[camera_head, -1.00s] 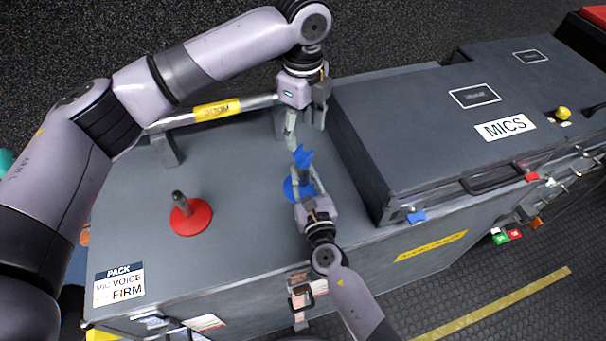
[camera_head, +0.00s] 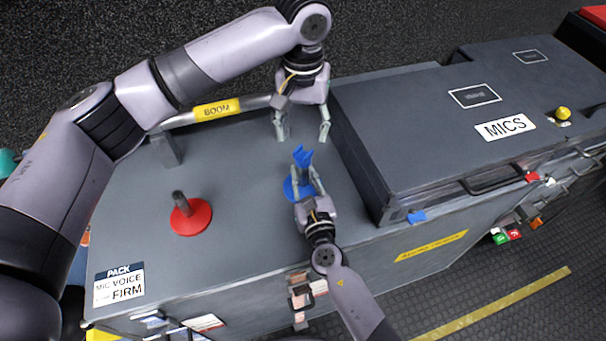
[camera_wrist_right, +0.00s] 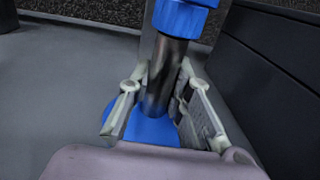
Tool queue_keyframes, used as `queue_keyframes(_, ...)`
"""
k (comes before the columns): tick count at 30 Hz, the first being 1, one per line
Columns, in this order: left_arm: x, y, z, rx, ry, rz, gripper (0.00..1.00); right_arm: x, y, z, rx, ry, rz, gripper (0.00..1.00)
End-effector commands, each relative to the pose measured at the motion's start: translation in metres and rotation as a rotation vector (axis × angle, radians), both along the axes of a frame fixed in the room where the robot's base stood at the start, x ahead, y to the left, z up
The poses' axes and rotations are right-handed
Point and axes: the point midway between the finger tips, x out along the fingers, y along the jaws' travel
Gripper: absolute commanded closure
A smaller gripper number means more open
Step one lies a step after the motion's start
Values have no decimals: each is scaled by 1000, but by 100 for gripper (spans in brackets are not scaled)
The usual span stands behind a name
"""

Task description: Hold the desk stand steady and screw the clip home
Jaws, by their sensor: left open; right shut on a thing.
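The desk stand has a round blue base (camera_head: 289,191) and a short dark metal post (camera_wrist_right: 166,75), and stands upright on the grey case top. The blue clip (camera_head: 302,155) sits at the top of the post; its lower end shows in the right wrist view (camera_wrist_right: 185,16). How far it is threaded cannot be seen. My right gripper (camera_head: 308,180) is shut on the post, its fingers either side in the wrist view (camera_wrist_right: 160,95). My left gripper (camera_head: 302,137) is open and empty, just behind the clip and apart from it, fingers spread.
A red-based stand (camera_head: 190,216) with a short post stands to the left. A bar labelled BOOM (camera_head: 217,109) runs along the back. The raised MICS case (camera_head: 430,125) walls off the right side. The case top between the two stands is clear.

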Motion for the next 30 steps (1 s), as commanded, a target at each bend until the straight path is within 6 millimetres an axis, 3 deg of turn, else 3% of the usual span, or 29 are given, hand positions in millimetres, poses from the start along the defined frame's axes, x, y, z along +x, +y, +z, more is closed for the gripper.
queue_keyframes(21,0,0,0,0,0,1382,45,0,0,-1,0,1,0,100)
queue_keyframes(30,0,0,0,0,0,1665,45,0,0,-1,0,1,0,100)
